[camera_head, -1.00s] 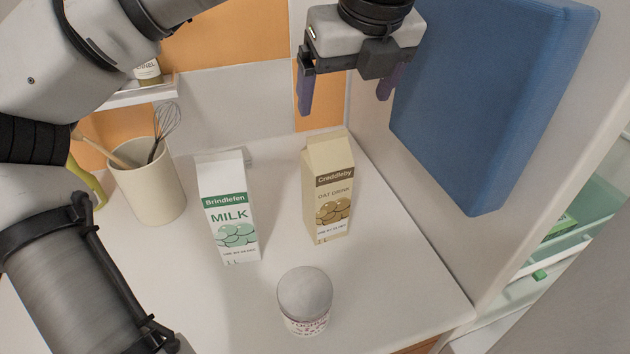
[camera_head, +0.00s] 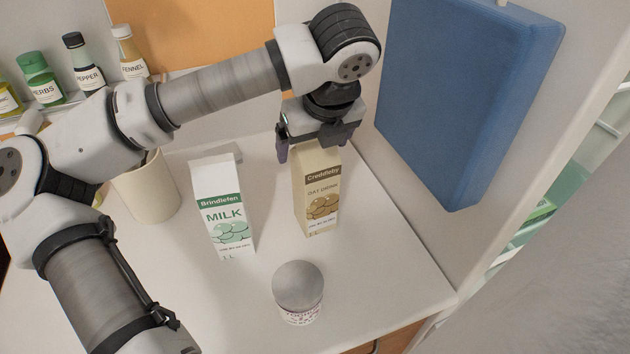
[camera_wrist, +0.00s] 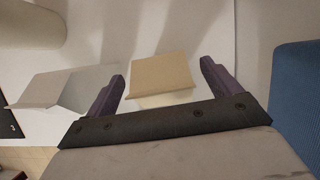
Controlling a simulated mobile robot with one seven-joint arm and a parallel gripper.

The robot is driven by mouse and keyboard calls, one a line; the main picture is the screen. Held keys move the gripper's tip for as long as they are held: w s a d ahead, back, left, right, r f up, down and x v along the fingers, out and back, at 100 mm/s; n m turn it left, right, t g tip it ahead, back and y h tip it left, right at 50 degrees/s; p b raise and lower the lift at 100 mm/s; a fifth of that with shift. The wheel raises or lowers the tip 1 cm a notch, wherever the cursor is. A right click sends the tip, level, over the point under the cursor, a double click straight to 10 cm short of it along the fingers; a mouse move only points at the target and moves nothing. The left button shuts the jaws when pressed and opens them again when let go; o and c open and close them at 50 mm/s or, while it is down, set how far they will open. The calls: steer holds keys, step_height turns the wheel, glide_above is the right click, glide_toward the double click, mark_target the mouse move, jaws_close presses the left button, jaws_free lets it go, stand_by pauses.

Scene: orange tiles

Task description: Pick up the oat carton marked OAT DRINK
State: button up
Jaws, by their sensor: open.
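The oat carton (camera_head: 319,197) is beige with a brown band, marked Creddleby and OAT DRINK, and stands upright on the white counter. Its top is partly hidden by my gripper in the head view. My gripper (camera_head: 314,150) points down over the carton's top, open. In the wrist view, the beige carton top (camera_wrist: 160,74) lies between the two purple fingers of my gripper (camera_wrist: 162,82), with a gap on each side. I cannot tell whether the fingertips reach below the carton's top.
A white and green milk carton (camera_head: 222,208) stands just left. A grey-lidded jar (camera_head: 298,290) stands in front. A cream crock (camera_head: 150,190) is at the back left, spice bottles (camera_head: 85,65) behind my arm. A blue panel (camera_head: 465,95) is close on the right.

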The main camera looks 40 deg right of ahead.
steer(key=shift+w+f, duration=0.2)
steer(key=shift+f, duration=0.3)
steer(key=shift+r, duration=0.1)
jaws_close()
